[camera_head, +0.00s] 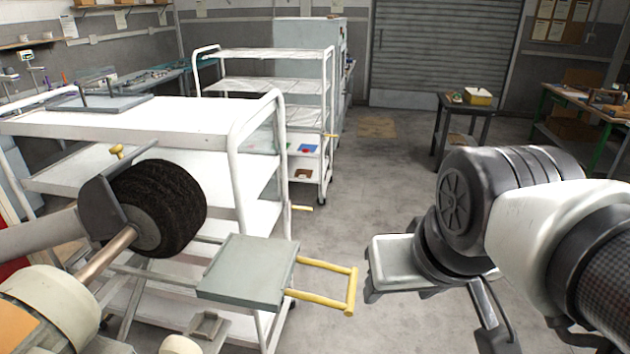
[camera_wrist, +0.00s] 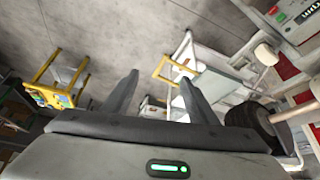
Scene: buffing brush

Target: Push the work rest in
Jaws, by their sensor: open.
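The work rest is a flat grey plate (camera_head: 248,268) with a yellow U-shaped handle (camera_head: 350,290) on its right side. It stands out on thin rails in front of the dark round buffing brush (camera_head: 165,208). My gripper (camera_head: 372,284) is just right of the handle in the head view, apart from it; its fingers are partly hidden there. In the wrist view my gripper (camera_wrist: 159,80) is open and empty, with two dark fingers. The yellow handle (camera_wrist: 170,70) shows beyond the fingertips, nearer the right finger. The brush (camera_wrist: 250,122) is at the right there.
A white shelf cart (camera_head: 120,120) stands behind the brush, with a second cart (camera_head: 280,85) farther back. Small yellow knobs (camera_head: 302,208) stick out beside the near cart. A small dark table (camera_head: 465,105) stands at the back right. The floor between is clear.

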